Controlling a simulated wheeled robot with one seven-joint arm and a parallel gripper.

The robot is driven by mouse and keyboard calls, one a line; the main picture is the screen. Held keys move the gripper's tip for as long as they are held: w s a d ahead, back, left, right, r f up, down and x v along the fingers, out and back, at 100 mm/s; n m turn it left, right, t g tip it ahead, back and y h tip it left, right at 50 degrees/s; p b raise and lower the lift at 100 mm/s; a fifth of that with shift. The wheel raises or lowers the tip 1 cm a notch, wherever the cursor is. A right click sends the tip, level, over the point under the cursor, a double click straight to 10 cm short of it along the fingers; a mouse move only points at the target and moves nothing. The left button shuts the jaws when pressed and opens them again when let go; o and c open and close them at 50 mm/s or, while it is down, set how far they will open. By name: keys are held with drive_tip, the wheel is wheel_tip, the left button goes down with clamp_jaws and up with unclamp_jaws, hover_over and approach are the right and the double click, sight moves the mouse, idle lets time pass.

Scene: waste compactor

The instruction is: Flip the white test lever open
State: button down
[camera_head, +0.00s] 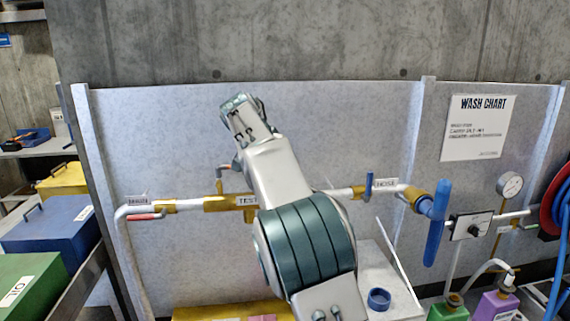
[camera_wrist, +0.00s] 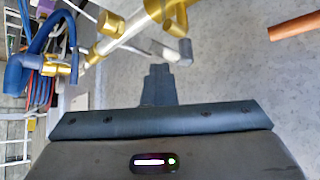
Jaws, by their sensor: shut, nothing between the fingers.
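In the wrist view, a pale lever with a grey tip (camera_wrist: 168,49) sticks out beside a brass valve body (camera_wrist: 166,14) on the pipe. It appears to be the white test lever. My gripper (camera_wrist: 158,72) is shut and empty, with its fingertips pointing toward the lever and just below it in the picture. Whether they touch is unclear. In the head view, the brass fitting (camera_head: 226,204) by the partly covered TEST label (camera_head: 246,201) shows on the pipe. My arm hides the lever and my fingers there.
An orange-brown bar (camera_wrist: 294,27) is at the wrist view's upper right. Bare grey panel (camera_head: 160,130) lies behind.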

drive_tip(key=v, duration=1.2)
drive_tip(key=shift+s+r, duration=0.2)
drive_tip(key=shift+s, duration=0.05)
